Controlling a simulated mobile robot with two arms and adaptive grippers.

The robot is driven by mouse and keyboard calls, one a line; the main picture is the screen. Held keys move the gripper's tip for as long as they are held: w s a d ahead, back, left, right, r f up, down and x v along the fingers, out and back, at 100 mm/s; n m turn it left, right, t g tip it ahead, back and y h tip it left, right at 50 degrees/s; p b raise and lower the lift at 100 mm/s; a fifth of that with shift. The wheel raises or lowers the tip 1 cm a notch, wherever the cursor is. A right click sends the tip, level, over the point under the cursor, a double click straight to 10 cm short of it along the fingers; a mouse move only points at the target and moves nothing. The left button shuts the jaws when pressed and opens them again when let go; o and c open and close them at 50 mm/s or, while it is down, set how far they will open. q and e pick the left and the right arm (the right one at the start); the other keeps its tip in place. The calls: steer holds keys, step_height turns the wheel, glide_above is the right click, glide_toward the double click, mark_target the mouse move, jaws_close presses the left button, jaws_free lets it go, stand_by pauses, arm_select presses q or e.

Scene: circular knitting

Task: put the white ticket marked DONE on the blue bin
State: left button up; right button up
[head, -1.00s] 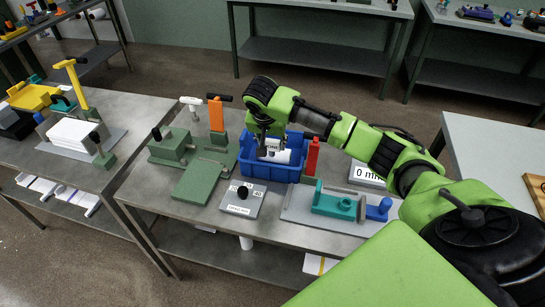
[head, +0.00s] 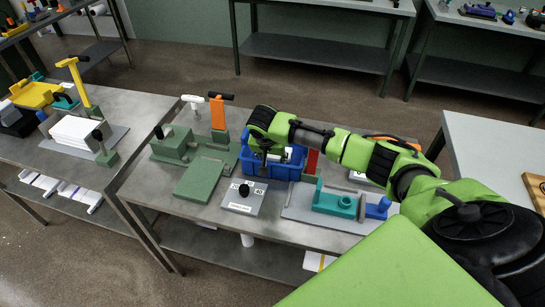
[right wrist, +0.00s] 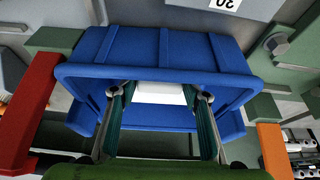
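The blue bin (head: 283,172) stands on the middle table, and its rim and walls fill much of the right wrist view (right wrist: 165,52). My right gripper (head: 262,172) is at the bin's front side in the head view. In the right wrist view its two fingers (right wrist: 160,97) stand apart, with the white ticket (right wrist: 160,93) spanning the gap between their tips, close to the bin's rim. The fingers appear shut on it. The DONE marking is not readable now, and contact between ticket and rim cannot be made out. My left gripper is out of view.
A red post (head: 311,162) stands right of the bin, and a green fixture with an orange post (head: 217,113) stands left. A grey plate with a black knob (head: 243,198) lies in front. A teal fixture (head: 335,202) is at front right.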

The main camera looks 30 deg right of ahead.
steer(key=shift+o, duration=0.6)
steer(key=shift+r, duration=0.15)
steer(key=b+v, duration=0.1)
steer(key=v, duration=1.1)
